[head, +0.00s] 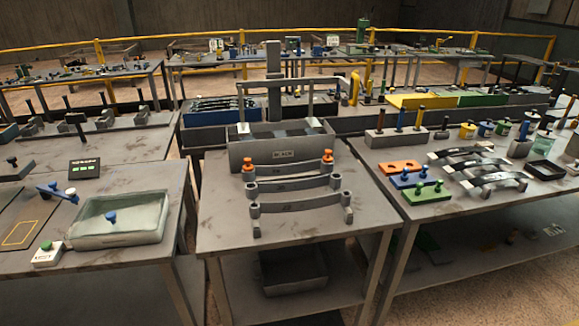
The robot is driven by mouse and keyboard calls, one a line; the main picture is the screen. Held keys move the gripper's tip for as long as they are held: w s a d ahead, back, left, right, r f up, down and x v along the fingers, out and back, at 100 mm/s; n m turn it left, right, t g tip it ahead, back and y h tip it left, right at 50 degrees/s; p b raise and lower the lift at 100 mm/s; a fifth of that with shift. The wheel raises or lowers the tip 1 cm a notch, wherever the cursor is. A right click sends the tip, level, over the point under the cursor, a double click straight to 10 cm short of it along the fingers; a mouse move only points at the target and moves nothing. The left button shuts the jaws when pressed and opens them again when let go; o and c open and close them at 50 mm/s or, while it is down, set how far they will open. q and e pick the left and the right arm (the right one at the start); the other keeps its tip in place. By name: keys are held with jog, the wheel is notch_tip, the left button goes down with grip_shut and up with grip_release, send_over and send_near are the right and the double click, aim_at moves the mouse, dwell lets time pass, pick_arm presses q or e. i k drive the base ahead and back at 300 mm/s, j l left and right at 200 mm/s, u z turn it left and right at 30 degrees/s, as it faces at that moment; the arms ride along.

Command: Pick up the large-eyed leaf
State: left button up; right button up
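Several curved grey leaves lie crosswise on the centre table (225,222). The back leaf (290,168) has orange pieces at both ends. A plain grey middle leaf (290,185) lies in front of it. The front leaf (297,206) has thick rounded ends over short grey posts. More dark leaves with bright ends, such as this one (497,181), lie on the right table (420,208). Eye sizes are too small to compare, so I cannot tell which leaf is the large-eyed one. Neither of my grippers is in view.
A grey labelled bin (262,157) with a handle frame stands behind the centre leaves. The left table holds a clear tray (118,222) and a green-button box (47,254). Orange (400,167), blue and green (427,193) blocks sit on the right table. The centre table's front is clear.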

aim_at(317, 164)
jog(key=i+l, duration=0.85)
jog(key=l, duration=0.25)
